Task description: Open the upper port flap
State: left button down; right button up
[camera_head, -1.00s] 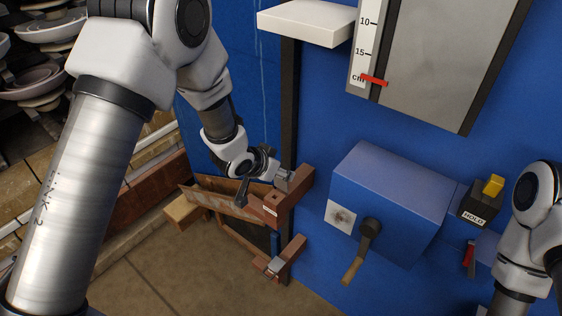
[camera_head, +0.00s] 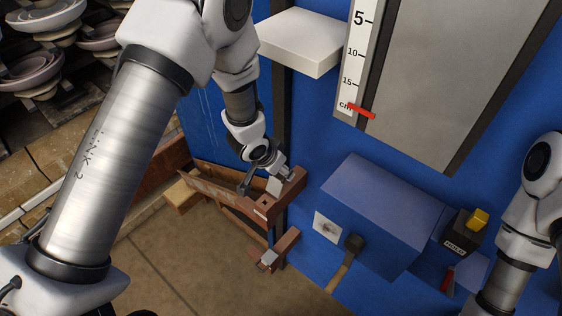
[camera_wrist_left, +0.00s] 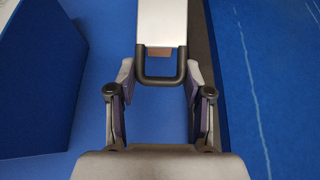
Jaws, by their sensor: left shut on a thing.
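My left gripper (camera_head: 281,172) is at the upper brown bracket (camera_head: 290,192) beside the blue wall. In the left wrist view, my left gripper (camera_wrist_left: 158,76) is shut on a black U-shaped handle (camera_wrist_left: 161,81), with one finger at each side. The handle is fixed to the end of a pale metal plate (camera_wrist_left: 162,20), which seems to be the upper port flap. A small grey plate (camera_head: 274,186) shows at the bracket in the head view, partly hidden by the gripper. How far the flap is open cannot be told. My right arm is at the right edge; its gripper is out of view.
A lower brown bracket (camera_head: 286,246) with a metal piece sits below. A blue box (camera_head: 380,205) with a crank handle (camera_head: 345,262) is to the right, near a HOLD block (camera_head: 463,233) with a yellow switch. A white shelf (camera_head: 302,42) and a grey panel (camera_head: 455,70) are above.

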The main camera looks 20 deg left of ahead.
pick_arm(q)
jog(key=c, duration=0.7)
grip_release()
jog(key=shift+s, duration=0.25)
jog(key=shift+r, duration=0.1)
jog(key=v, duration=1.2)
jog(key=shift+d, duration=0.1)
